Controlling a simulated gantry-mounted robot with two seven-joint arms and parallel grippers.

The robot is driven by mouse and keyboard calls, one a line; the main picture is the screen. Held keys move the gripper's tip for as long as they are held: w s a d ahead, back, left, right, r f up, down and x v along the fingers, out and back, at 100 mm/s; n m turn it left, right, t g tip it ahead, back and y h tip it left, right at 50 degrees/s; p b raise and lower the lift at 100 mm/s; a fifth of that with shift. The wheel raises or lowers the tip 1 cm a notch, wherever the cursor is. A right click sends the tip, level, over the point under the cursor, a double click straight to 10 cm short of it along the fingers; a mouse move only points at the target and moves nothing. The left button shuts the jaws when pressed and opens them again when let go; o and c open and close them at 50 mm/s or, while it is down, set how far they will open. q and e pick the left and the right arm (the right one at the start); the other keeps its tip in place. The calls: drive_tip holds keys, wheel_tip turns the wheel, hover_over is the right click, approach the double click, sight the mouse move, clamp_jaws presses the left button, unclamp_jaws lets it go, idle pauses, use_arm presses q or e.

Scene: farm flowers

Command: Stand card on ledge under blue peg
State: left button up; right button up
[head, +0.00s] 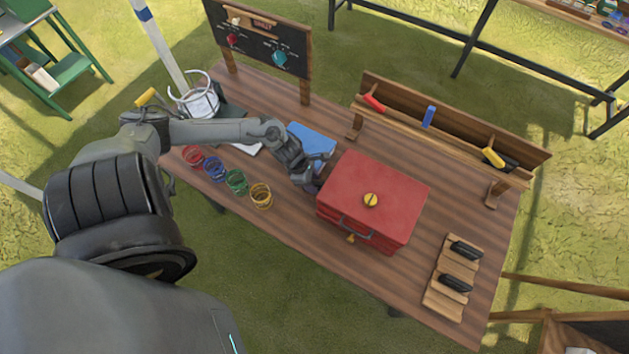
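A wooden rack with a ledge (400,128) stands at the back right of the table. A red peg (374,103), a blue peg (428,116) and a yellow peg (493,156) sit along it, the blue one in the middle. I see no card standing under the blue peg. A flat blue rectangle (314,142), possibly the card, lies behind my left gripper (312,184). That gripper points down beside the red box, and its fingertips are too small and dark to read. My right gripper is out of view.
The red box (375,185) with a yellow knob stands mid-table. Several coloured wire rings (237,181) line the front left. A control panel (262,40) stands at the back left. A wooden holder with black items (455,277) lies front right.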

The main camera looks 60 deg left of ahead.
use_arm(q)
clamp_jaws()
drive_tip(key=shift+r, duration=0.15)
